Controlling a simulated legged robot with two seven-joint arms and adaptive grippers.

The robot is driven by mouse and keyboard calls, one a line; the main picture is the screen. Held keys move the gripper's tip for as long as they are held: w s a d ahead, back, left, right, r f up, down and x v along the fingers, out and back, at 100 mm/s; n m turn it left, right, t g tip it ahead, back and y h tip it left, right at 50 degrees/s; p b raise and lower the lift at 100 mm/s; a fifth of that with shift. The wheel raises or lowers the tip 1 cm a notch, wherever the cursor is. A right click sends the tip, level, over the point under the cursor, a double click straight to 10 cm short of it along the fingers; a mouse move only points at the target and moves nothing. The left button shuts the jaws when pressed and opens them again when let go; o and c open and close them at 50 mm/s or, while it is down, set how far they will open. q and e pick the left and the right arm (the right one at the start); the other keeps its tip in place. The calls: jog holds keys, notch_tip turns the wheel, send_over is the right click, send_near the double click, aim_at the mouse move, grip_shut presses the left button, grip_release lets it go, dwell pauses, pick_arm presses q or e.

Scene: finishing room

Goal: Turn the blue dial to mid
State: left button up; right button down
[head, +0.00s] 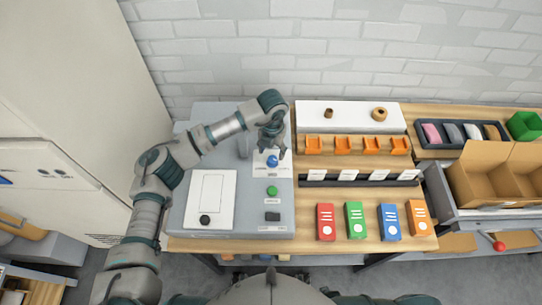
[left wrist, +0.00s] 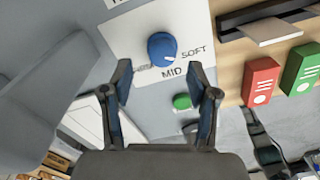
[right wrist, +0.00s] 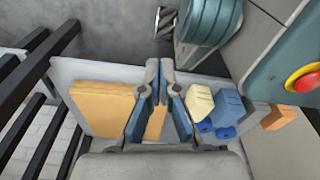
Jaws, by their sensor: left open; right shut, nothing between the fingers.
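The blue dial (head: 272,161) is on a white label plate on the grey panel at the left of the bench. In the left wrist view the blue dial (left wrist: 161,46) has SOFT printed to its right and MID below it; a third label at its left is too blurred to read. A small pale mark shows on its lower right side, between SOFT and MID. My left gripper (left wrist: 160,72) is open, its fingers spread either side of the dial's line and apart from it. In the head view the left gripper (head: 271,147) hangs over the dial. My right gripper (right wrist: 163,95) is shut and empty, away from the panel.
A green button (head: 272,191) and a black switch (head: 272,216) sit below the dial. Coloured boxes (head: 357,221) stand to the right. The right wrist view shows a red button (right wrist: 303,78).

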aim_at(272, 159)
pick_arm(q)
jog(key=f, duration=0.1)
jog(key=d+f, duration=0.1)
jog(key=f, duration=0.1)
jog(key=shift+f, duration=0.5)
jog(key=shift+a, duration=0.7)
jog(key=shift+c, duration=1.3)
jog(key=c, duration=0.8)
jog(key=shift+s+d, duration=0.15)
jog(key=shift+d, duration=0.3)
grip_shut()
jog(key=shift+a, duration=0.2)
pick_arm(e)
jog(key=shift+s+d+f, duration=0.1)
jog(key=shift+s+d, duration=0.05)
jog(key=shift+d, duration=0.1)
